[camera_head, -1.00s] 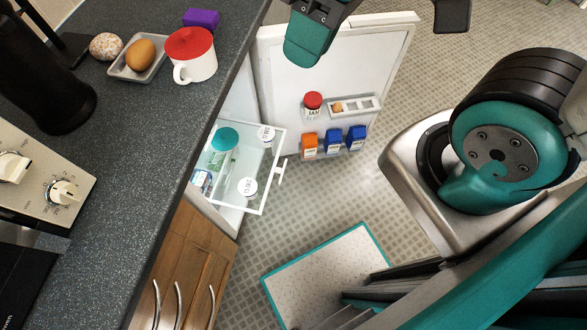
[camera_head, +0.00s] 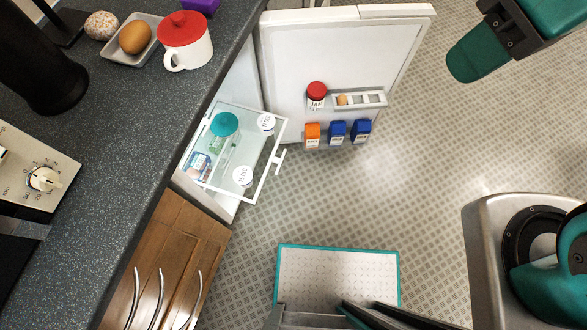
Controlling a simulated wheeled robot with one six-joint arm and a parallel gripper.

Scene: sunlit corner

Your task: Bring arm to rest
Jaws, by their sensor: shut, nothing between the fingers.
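My gripper (camera_head: 470,60), teal with a dark mount, shows at the upper right in the head view. It is shut and empty, above the tiled floor (camera_head: 420,170) and to the right of the open fridge door (camera_head: 300,55). It appears apart from the door and everything else. The rest of my arm is partly cut off by the right edge of the picture.
A clear drawer (camera_head: 262,190) with jars is pulled out below the worktop (camera_head: 130,130). The door holds a red-lidded jar (camera_head: 316,96), an egg rack (camera_head: 370,99) and several cartons. A red-lidded white mug (camera_head: 188,50) stands near the worktop edge.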

